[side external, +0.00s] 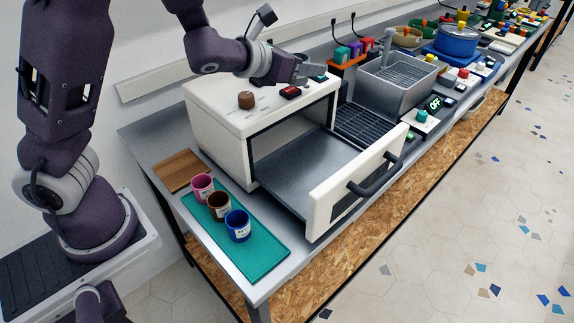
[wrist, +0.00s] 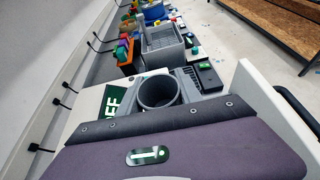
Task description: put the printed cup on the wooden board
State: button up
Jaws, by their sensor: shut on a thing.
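A grey cup (wrist: 158,93) shows in the wrist view, its open rim just beyond my purple gripper housing. In the side view my gripper (side external: 297,70) is above the top of the white printer, shut on this cup (side external: 311,71), which looks small and partly hidden there. The wooden board (side external: 179,170) lies flat at the left end of the bench, bare, beside the printer. A pink cup (side external: 203,188), a brown cup (side external: 219,206) and a blue cup (side external: 238,226), each with a white label, stand on a teal mat (side external: 262,255).
The white printer (side external: 222,135) stands between my gripper and the board, with its front drawer (side external: 350,185) pulled out. A brown knob (side external: 246,100) and red button (side external: 290,92) rise from its top. A grey sink-like basin (side external: 398,90) stands to the right.

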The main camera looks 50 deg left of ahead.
jog(key=d+f, duration=0.9)
jog(key=d, duration=0.2)
jog(key=shift+s+d+h, duration=0.4)
jog(key=shift+s, duration=0.05)
notch_tip(320, 180, down, 10)
jog(key=shift+r, duration=0.25)
jog(key=shift+f+m, duration=0.15)
jog(key=shift+m, duration=0.15)
jog(key=o, duration=1.3)
jog(key=v, duration=0.4)
jog(key=shift+o, duration=0.6)
jog(key=shift+s+r, duration=0.2)
jog(key=shift+s, duration=0.25)
